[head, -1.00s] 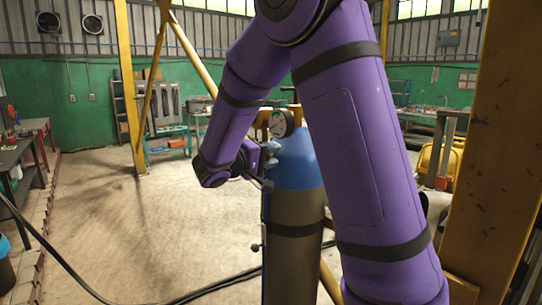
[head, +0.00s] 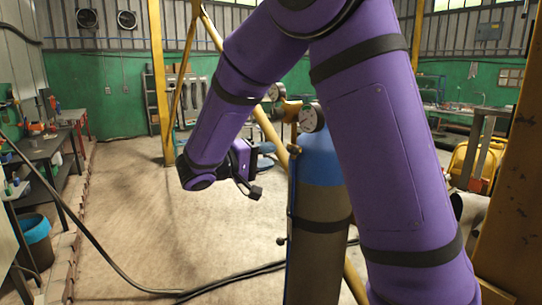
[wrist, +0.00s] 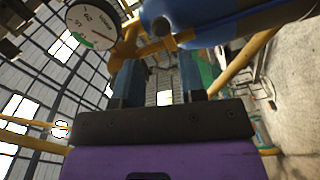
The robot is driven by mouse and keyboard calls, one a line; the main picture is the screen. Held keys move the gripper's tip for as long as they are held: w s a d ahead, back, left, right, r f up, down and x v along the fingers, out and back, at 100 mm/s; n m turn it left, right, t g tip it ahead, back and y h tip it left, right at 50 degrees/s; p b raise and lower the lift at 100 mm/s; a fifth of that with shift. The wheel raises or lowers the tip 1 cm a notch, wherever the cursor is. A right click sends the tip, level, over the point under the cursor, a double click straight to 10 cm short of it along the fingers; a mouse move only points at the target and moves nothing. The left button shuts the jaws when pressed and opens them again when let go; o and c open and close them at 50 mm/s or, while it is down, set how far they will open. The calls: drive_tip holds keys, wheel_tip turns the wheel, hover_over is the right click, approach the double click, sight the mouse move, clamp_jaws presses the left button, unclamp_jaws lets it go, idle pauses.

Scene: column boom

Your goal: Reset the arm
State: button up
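My purple arm reaches up and folds down in the head view, and its forearm ends left of a gas cylinder. My gripper (head: 255,191) points toward the cylinder side, with a visible gap to it in the picture. In the wrist view my gripper (wrist: 158,72) has its two fingers apart with only background between them, so it is open and empty. The gas cylinder (head: 318,225) stands upright with a blue shoulder and a dark body. Its round gauge (head: 311,118) also shows close in the wrist view (wrist: 90,27). My upper arm hides what lies behind it.
A dark hose (head: 235,278) runs across the floor to the cylinder. Workbenches (head: 45,152) and a blue bin (head: 36,240) stand at the left. A yellow post (head: 158,85) with diagonal braces is behind, and another (head: 510,215) is close at right. The left-middle floor is clear.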

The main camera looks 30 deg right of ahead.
drive_tip(key=shift+s, duration=0.1)
idle(0.3)
drive_tip(key=s+d+g+y, duration=0.1)
drive_tip(key=s+d+y, duration=0.1)
drive_tip(key=s+y, duration=0.45)
drive_tip(key=s+d+g+y, duration=0.1)
drive_tip(key=s+d+y, duration=0.15)
drive_tip(key=s, duration=0.65)
drive_tip(key=s+a+r+n+t+y, duration=0.1)
drive_tip(key=s+a+n+t+y, duration=0.1)
drive_tip(key=s+a+t+y, duration=0.4)
drive_tip(key=s+a+y, duration=0.2)
drive_tip(key=s+y, duration=0.1)
drive_tip(key=s, duration=0.1)
drive_tip(key=shift+s+a+r+t, duration=0.15)
drive_tip(key=shift+r+t, duration=0.15)
drive_tip(key=shift+t, duration=0.1)
